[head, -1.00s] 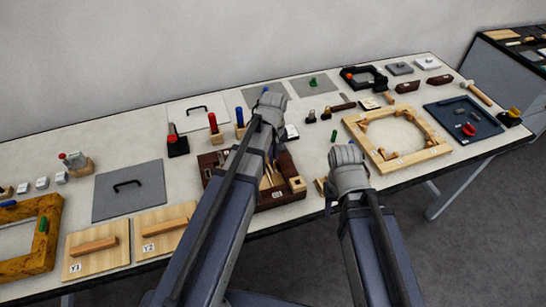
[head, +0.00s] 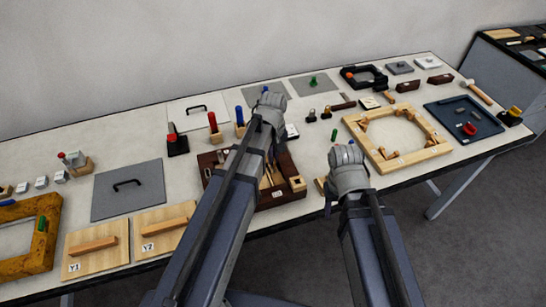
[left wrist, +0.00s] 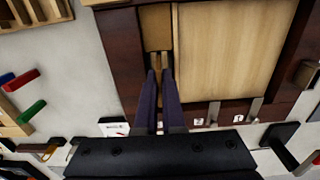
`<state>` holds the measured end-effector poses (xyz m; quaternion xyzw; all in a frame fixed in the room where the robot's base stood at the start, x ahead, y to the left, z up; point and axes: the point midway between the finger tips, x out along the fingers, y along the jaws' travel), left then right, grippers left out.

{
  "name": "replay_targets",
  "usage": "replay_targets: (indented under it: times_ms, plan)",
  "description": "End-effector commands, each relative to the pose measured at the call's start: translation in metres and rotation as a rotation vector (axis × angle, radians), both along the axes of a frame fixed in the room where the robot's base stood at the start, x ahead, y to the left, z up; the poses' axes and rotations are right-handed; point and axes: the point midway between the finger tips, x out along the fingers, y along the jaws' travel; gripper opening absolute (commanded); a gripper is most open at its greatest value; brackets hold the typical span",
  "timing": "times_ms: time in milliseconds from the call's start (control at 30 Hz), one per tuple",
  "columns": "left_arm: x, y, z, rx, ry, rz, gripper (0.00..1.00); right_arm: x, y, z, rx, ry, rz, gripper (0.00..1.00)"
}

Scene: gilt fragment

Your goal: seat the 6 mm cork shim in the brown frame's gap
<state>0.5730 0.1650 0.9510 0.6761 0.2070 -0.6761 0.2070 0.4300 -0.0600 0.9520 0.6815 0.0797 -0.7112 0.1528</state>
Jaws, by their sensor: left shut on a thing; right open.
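The brown frame (head: 289,193) lies on the table, partly covered by my left arm in the head view. In the left wrist view its dark rail (left wrist: 122,60) borders a pale wood panel (left wrist: 225,50) and a narrow gap beside it, with a tan piece (left wrist: 155,28) in the gap. My left gripper (left wrist: 165,72) is over this gap, shut on a small tan piece that looks like the cork shim (left wrist: 158,62). Whether the shim touches the gap's sides I cannot tell. My right gripper (head: 347,170) is right of the frame, open, its fingertips hidden.
Metal clips (left wrist: 213,112) with number labels sit on the frame's near rail. A pale wood frame (head: 433,150) lies right of my right gripper. Blocks with red and blue pegs (head: 213,124) stand behind the brown frame. Boards Y1 and Y2 (head: 165,239) lie left.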

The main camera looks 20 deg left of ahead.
Motion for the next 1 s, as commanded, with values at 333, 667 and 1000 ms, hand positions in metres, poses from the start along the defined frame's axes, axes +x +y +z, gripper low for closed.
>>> replay_targets:
  times_ms: [333,667,1000]
  plan:
    - [0.000,0.000,-0.010,0.000,0.000,0.000,0.00,0.000,0.000,-0.010,0.000,0.000,0.000,0.50]
    - [0.000,0.000,-0.018,0.000,0.000,0.000,0.00,0.000,0.000,-0.018,0.000,0.000,0.000,0.50]
    - [0.000,0.000,-0.026,0.000,0.000,0.000,0.00,0.000,0.000,-0.026,0.000,0.000,0.000,0.50]
